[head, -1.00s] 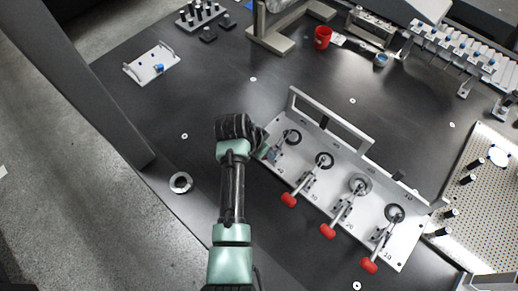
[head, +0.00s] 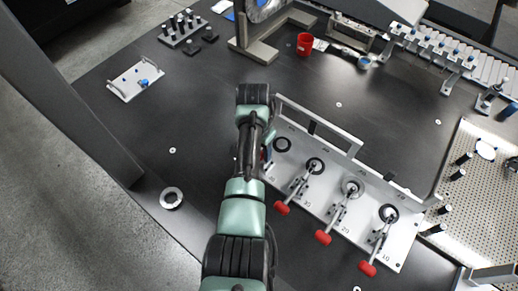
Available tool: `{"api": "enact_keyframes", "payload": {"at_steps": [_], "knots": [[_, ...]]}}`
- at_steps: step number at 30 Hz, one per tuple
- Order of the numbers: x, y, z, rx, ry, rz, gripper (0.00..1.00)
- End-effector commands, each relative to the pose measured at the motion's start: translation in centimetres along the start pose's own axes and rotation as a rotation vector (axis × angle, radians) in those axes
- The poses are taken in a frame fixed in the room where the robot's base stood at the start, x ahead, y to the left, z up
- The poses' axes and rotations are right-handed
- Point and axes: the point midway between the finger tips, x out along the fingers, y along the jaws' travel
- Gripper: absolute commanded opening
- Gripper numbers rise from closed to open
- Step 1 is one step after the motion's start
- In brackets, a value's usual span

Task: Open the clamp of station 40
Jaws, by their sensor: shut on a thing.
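The white clamp plate (head: 333,213) carries a row of stations with dark rings. Station 40 is at the left end, and its ring (head: 282,145) shows with no clamp arm seen across it. A bit of red handle (head: 264,155) shows beside my forearm at this station; the rest of its clamp is mostly hidden. My gripper (head: 259,151) is largely hidden under my arm there, shut on the red handle, though the fingers are not clearly seen. The clamps of stations 30, 20 and 10 have red handles (head: 282,208) stretched out towards the front edge.
A frame-like rail (head: 318,124) stands along the plate's back edge. A loose metal ring (head: 171,198) lies left of my arm.

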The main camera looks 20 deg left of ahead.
Motion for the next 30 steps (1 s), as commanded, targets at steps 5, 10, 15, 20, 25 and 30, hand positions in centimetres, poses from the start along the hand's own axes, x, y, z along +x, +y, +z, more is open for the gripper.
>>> {"api": "enact_keyframes", "payload": {"at_steps": [5, 10, 15, 20, 25, 30], "knots": [[-0.1, 0.0, -0.1, 0.002, 0.001, -0.002, 0.56], [-0.1, 0.0, -0.1, 0.002, 0.002, -0.002, 0.82], [0.0, 0.0, -0.1, 0.002, 0.002, -0.001, 0.82], [-0.3, 0.0, -0.1, 0.002, 0.003, -0.001, 0.82], [-2.3, -0.1, -0.1, 0.001, 0.005, -0.003, 0.82], [-6.1, -0.1, -0.1, 0.001, 0.007, -0.004, 0.82]]}}
